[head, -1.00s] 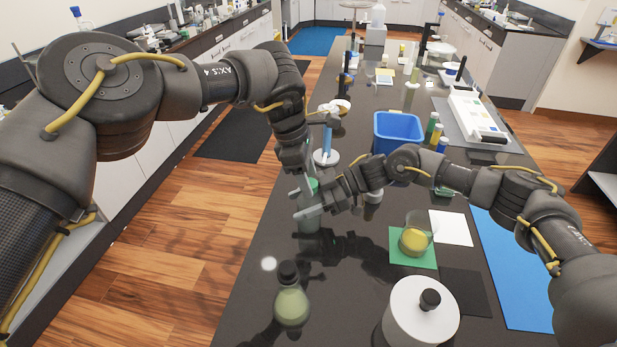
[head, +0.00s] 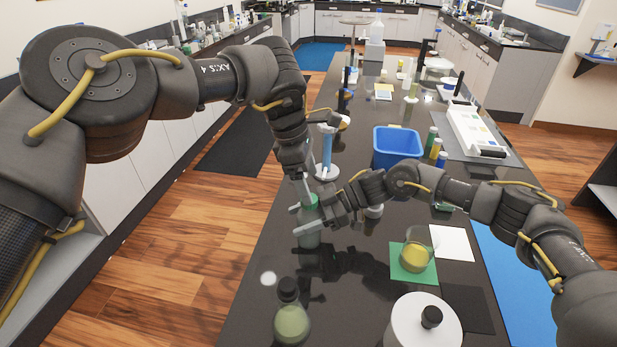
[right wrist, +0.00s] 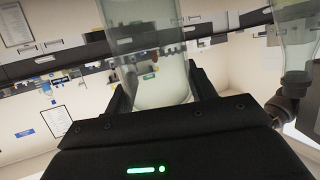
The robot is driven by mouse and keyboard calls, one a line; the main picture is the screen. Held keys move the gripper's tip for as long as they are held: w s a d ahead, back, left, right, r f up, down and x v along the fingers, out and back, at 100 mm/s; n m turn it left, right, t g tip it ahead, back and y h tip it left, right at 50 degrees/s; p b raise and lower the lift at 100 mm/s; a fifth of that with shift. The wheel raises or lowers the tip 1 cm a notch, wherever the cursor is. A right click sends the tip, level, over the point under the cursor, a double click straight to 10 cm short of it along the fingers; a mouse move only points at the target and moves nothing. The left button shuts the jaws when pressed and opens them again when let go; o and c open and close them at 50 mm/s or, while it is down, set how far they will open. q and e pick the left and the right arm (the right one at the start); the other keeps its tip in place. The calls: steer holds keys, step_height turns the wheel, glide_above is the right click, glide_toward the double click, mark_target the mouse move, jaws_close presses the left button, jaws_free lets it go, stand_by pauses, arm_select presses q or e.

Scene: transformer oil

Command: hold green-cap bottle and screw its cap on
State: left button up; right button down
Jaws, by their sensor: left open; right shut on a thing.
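My right gripper (head: 308,220) comes from the right and is shut on the bottle's body. The right wrist view shows the clear bottle (right wrist: 155,75) between the two fingers. My left gripper (head: 305,191) points down from above, open, with its fingers at the cap. Whether they touch the cap, and how the cap sits on the neck, I cannot tell.
A round flask with a dark stopper (head: 291,318) stands in front. A white lidded container (head: 410,330) and a beaker of yellow liquid (head: 415,255) on a green mat stand to the right. A blue bin (head: 397,146) and a blue-columned stand (head: 327,150) are behind.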

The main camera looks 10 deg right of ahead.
arm_select(q)
steer(key=v, duration=1.2)
arm_select(e)
steer(key=shift+c, duration=2.1)
jaws_free()
arm_select(q)
steer(key=shift+f+b, duration=1.7)
arm_select(e)
steer(key=v, duration=1)
steer(key=shift+d, duration=0.4)
steer(key=shift+r, duration=0.1)
